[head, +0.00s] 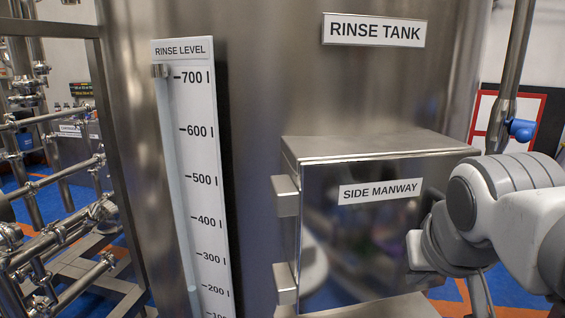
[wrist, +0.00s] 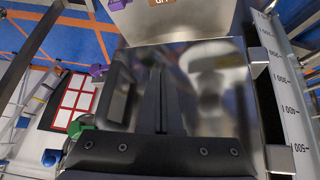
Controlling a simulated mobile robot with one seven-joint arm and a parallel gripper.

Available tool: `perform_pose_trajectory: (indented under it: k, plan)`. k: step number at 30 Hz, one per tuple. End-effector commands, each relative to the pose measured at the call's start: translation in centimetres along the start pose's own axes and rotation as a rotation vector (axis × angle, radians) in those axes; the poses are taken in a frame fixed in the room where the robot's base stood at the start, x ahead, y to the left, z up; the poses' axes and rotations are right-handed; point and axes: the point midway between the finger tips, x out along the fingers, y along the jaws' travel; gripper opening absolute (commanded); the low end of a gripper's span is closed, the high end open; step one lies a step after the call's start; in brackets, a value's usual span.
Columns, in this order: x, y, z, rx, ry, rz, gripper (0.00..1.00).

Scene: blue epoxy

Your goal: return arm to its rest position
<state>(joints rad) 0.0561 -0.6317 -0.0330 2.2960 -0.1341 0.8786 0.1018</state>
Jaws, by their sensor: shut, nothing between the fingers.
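My arm (head: 500,215) reaches in from the right in the head view, bent close in front of the side manway (head: 345,240). In the wrist view my gripper (wrist: 158,72) is shut and empty, its dark fingers together in front of the shiny manway door (wrist: 215,85). In the head view the gripper is mostly hidden behind my wrist. I cannot tell whether the fingers touch the door. The door looks shut.
The manway box juts out from the rinse tank (head: 270,90), with hinge blocks (head: 286,195) on its left. A rinse level gauge (head: 195,170) stands left of it. Steel pipework (head: 60,235) stands farther left. A blue-handled valve (head: 520,129) is at the right.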

Motion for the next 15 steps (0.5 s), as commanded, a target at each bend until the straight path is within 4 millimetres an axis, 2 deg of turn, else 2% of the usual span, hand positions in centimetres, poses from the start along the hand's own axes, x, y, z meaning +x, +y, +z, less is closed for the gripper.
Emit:
perform_pose_trajectory:
  k: [1, 6, 7, 15]
  plan:
    - [0.6, -1.3, 2.5, -0.029, -0.027, -0.035, 0.00]
    - [2.2, -4.8, 9.8, -0.114, -0.117, -0.140, 0.00]
    - [0.7, -4.5, 8.1, -0.108, -0.110, -0.135, 0.00]
    - [-4.3, -4.0, 4.5, -0.103, -0.110, -0.130, 0.00]
